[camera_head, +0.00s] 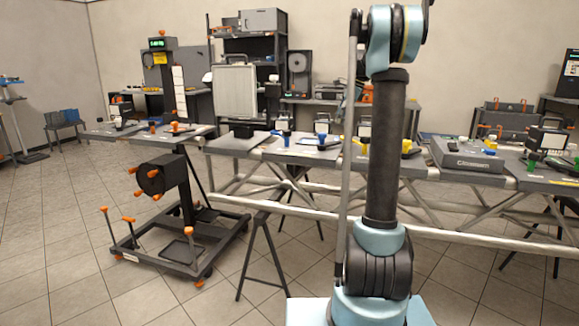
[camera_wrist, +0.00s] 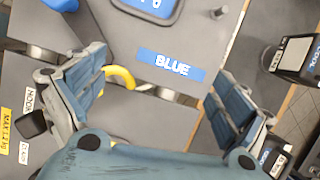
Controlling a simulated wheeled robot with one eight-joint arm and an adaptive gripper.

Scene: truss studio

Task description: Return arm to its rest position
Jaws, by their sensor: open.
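My gripper (camera_wrist: 158,72) shows in the wrist view with its two blue-grey fingers spread wide and nothing between them. Below and beyond it is a grey surface with a blue label reading "BLUE" (camera_wrist: 171,64). A curved yellow piece (camera_wrist: 120,76) shows beside the left finger. In the head view my arm stands upright at the right of centre, and its upper end runs out of the top of the picture. My gripper cannot be made out there.
A long truss bench (camera_head: 300,152) with several coloured fixtures runs behind my arm. A dark wheeled stand (camera_head: 165,245) with orange knobs is on the left floor. A grey case (camera_head: 466,153) lies on the bench at right. Tiled floor (camera_head: 60,240) is open at left.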

